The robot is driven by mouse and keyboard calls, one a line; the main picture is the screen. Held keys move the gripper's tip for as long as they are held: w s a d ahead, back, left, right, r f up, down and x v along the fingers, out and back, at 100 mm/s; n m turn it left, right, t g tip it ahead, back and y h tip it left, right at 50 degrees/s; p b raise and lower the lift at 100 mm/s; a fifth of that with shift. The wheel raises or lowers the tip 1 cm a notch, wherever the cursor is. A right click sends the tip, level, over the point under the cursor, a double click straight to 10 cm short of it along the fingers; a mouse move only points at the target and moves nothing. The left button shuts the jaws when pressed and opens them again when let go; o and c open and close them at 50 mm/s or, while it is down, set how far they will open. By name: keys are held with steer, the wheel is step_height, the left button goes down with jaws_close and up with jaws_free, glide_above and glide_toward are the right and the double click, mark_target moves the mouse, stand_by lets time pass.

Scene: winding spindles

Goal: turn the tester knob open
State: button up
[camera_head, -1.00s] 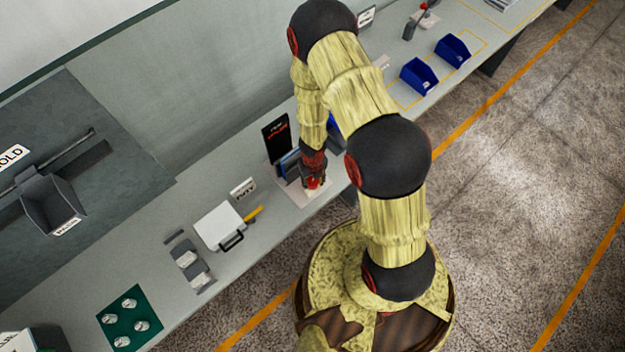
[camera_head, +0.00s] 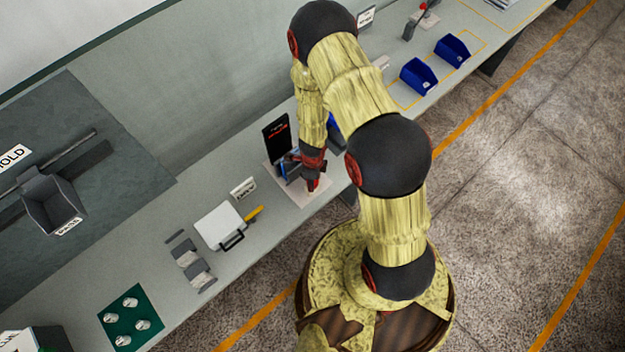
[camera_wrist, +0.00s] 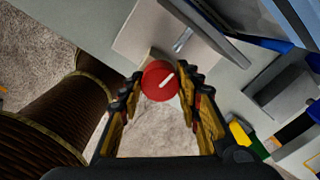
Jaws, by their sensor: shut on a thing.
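The tester knob (camera_wrist: 159,81) is a round red knob with a white pointer line. In the wrist view it sits between the two fingers of my gripper (camera_wrist: 161,92), which is shut on it. The white line slants up to the right. In the head view my gripper (camera_head: 312,182) reaches down to the front of the tester's pale base plate (camera_head: 299,196). The tester's black panel (camera_head: 276,137) with red lettering stands behind, and my arm and gripper hide much of the unit.
Left along the bench are a white box with a black handle (camera_head: 219,225), grey blocks (camera_head: 191,262) and a green board (camera_head: 131,319). Blue bins (camera_head: 418,76) stand to the right. The bench's front edge is close to the gripper.

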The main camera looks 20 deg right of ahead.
steer(key=n, duration=0.4)
steer(key=shift+n, duration=0.3)
steer(key=n, duration=1)
steer(key=shift+w, duration=0.1)
steer(key=n, duration=0.4)
steer(key=shift+n, duration=0.3)
steer(key=n, duration=1.3)
steer(key=shift+n, duration=2.5)
